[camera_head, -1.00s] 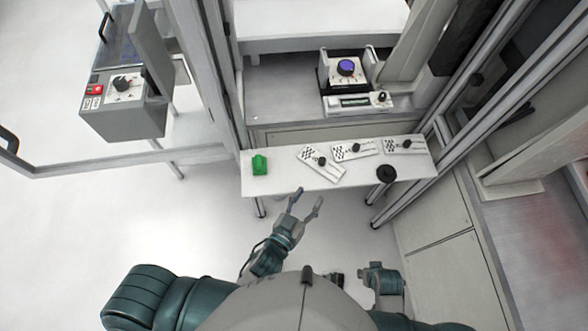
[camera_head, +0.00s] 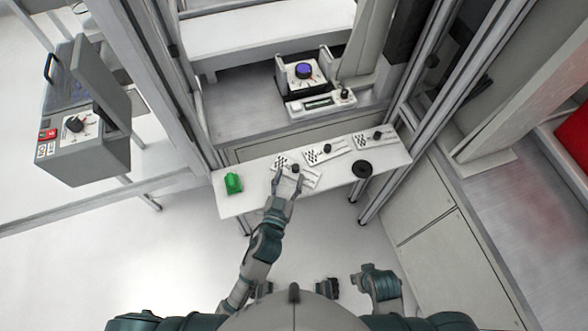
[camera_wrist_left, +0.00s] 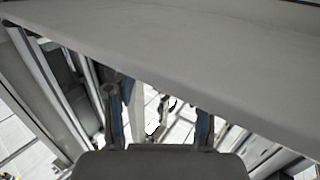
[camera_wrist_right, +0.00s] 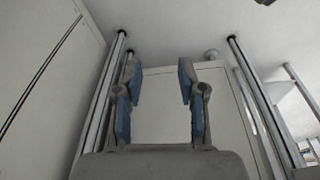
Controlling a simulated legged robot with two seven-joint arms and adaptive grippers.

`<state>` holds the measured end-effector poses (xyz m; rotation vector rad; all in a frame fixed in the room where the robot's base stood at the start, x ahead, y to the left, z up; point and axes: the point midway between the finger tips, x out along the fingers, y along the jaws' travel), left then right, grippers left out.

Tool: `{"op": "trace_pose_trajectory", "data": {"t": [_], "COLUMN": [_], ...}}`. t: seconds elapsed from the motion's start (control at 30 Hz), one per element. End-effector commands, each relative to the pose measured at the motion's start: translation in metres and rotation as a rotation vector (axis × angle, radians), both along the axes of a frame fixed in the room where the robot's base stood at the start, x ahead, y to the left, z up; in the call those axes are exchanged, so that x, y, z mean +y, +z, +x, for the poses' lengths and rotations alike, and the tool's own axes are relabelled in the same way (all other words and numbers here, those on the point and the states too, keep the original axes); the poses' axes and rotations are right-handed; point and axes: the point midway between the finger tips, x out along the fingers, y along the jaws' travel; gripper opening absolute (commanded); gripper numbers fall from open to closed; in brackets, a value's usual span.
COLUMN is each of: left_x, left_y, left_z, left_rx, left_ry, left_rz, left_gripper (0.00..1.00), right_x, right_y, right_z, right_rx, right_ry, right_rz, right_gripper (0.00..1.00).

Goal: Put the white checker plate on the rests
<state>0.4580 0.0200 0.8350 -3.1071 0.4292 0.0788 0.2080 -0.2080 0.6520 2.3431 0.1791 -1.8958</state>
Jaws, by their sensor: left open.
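The left wrist view shows the open fingers (camera_wrist_left: 159,105) below a grey slab. My right gripper (camera_wrist_right: 159,80) is open and empty, low in front of a cabinet. I cannot identify the rests.
Behind stands a device with a purple knob (camera_head: 304,71). Metal posts flank the shelf. A grey control box (camera_head: 83,146) is at left.

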Motion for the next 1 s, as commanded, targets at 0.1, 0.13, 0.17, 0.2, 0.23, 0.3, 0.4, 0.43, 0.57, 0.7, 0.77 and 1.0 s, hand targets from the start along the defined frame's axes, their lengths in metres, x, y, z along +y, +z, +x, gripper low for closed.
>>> {"op": "trace_pose_trajectory", "data": {"t": [0.1, 0.13, 0.17, 0.2, 0.23, 0.3, 0.4, 0.43, 0.57, 0.7, 0.77, 1.0], "left_x": [-0.007, -0.009, -0.01, -0.011, -0.012, -0.014, -0.013, -0.013, -0.014, -0.015, -0.015, -0.015], "left_y": [-0.004, -0.004, -0.005, -0.006, -0.006, -0.006, -0.006, -0.006, -0.006, -0.006, -0.006, -0.006], "left_z": [0.017, 0.021, 0.026, 0.032, 0.036, 0.042, 0.045, 0.045, 0.045, 0.045, 0.045, 0.045], "left_rx": [-0.002, -0.002, -0.002, -0.001, -0.001, -0.001, 0.0, 0.0, 0.0, 0.001, 0.001, 0.0], "left_ry": [-0.001, -0.001, -0.001, -0.001, -0.001, -0.002, -0.002, -0.002, -0.001, -0.001, -0.001, -0.001], "left_rz": [0.0, 0.001, 0.0, 0.0, 0.0, -0.001, -0.004, -0.004, -0.004, -0.002, -0.002, -0.001], "left_gripper": [0.54, 0.54, 0.54, 0.54, 0.54, 0.54, 0.54, 0.54, 0.54, 0.21, 0.06, 0.0], "right_x": [-0.001, 0.0, 0.001, 0.002, 0.002, 0.004, 0.005, 0.006, 0.006, 0.004, 0.004, 0.004], "right_y": [0.006, 0.007, 0.007, 0.007, 0.007, 0.007, 0.008, 0.008, 0.008, 0.007, 0.007, 0.007], "right_z": [-0.002, 0.003, 0.006, 0.009, 0.01, 0.013, 0.015, 0.015, 0.015, 0.015, 0.015, 0.015], "right_rx": [-0.004, -0.026, -0.04, -0.052, -0.06, -0.072, -0.081, -0.082, -0.081, -0.08, -0.08, -0.08], "right_ry": [0.0, 0.002, 0.003, 0.003, 0.004, 0.005, 0.005, 0.005, 0.005, 0.005, 0.005, 0.005], "right_rz": [0.0, 0.004, 0.007, 0.009, 0.011, 0.013, 0.014, 0.014, 0.017, 0.016, 0.016, 0.016], "right_gripper": [0.4, 0.4, 0.4, 0.4, 0.4, 0.4, 0.4, 0.4, 0.4, 0.4, 0.4, 0.4]}}
